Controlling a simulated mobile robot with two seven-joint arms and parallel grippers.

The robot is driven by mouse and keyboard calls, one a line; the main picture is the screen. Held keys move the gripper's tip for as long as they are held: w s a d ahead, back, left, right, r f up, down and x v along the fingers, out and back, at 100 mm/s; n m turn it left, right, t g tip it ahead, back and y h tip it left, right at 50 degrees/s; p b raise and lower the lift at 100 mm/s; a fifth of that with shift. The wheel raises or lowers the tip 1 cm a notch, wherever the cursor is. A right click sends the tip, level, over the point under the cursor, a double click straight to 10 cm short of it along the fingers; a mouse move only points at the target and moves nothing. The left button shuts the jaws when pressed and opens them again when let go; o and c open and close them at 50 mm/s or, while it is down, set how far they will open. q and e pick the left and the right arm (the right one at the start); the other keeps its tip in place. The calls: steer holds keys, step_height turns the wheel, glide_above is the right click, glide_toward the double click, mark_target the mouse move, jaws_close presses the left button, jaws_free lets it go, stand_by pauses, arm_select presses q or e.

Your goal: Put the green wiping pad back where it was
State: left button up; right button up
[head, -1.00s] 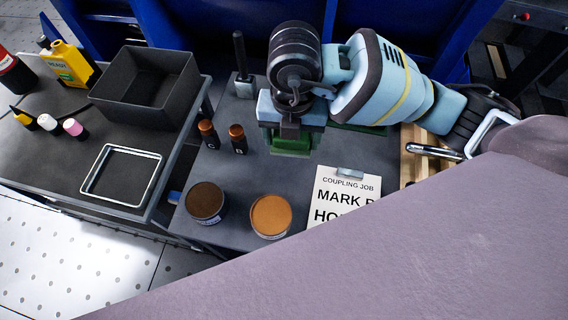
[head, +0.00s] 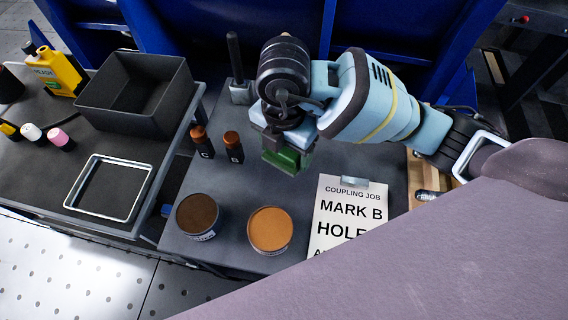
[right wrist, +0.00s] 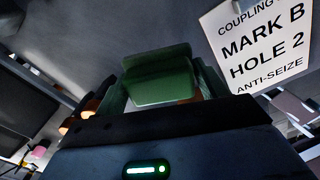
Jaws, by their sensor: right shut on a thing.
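The green wiping pad (head: 287,158) is held in my right gripper (head: 284,148), which is shut on it above the dark table. The pad also shows in the right wrist view (right wrist: 160,82), between the fingers. Below and to the right of the gripper in the head view lies a white job card (head: 345,212) reading COUPLING JOB, MARK B. My left gripper is not in view. I cannot tell how far the pad is above the table.
Two brown-capped bottles (head: 232,147) stand left of the gripper. A dark-brown tin (head: 198,215) and an orange-brown tin (head: 269,230) stand in front. A black bin (head: 150,105) and a metal frame (head: 110,186) are on the left bench. An upright black-handled tool (head: 236,70) stands behind.

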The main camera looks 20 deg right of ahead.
mark_target(285, 165)
steer(key=shift+f, duration=0.5)
step_height(285, 165, down, 5)
steer(key=shift+r+b, duration=0.15)
steer(key=shift+b, duration=0.55)
steer(key=o, duration=0.9)
steer(key=shift+o, duration=0.2)
